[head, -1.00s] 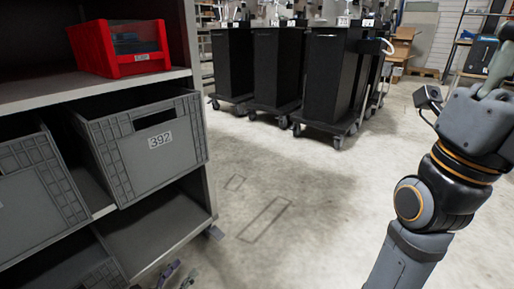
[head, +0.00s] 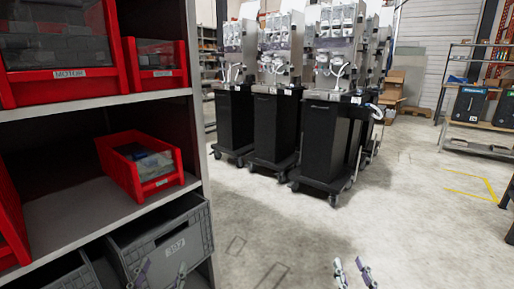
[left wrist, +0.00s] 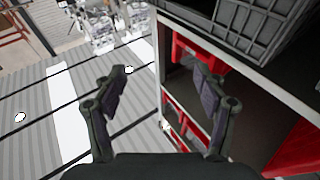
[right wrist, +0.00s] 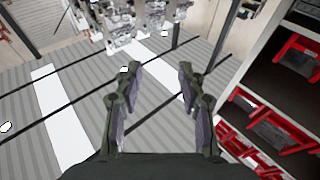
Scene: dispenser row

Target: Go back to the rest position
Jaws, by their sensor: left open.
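My left gripper (head: 160,277) shows only its fingertips at the bottom of the head view, in front of the grey crate (head: 168,242) on the shelf. In the left wrist view the fingers (left wrist: 162,78) stand wide apart with nothing between them. My right gripper (head: 353,271) shows only its fingertips at the bottom of the head view, over the bare floor. In the right wrist view its fingers (right wrist: 160,68) are apart and empty. The rest of both arms is out of the head view.
The shelf rack (head: 90,217) at the left holds red bins (head: 145,165) and grey crates, close to my left gripper. Dispensers on black wheeled cabinets (head: 330,145) stand in a row ahead. A rack with black cases (head: 470,105) is at the right. The floor between is clear.

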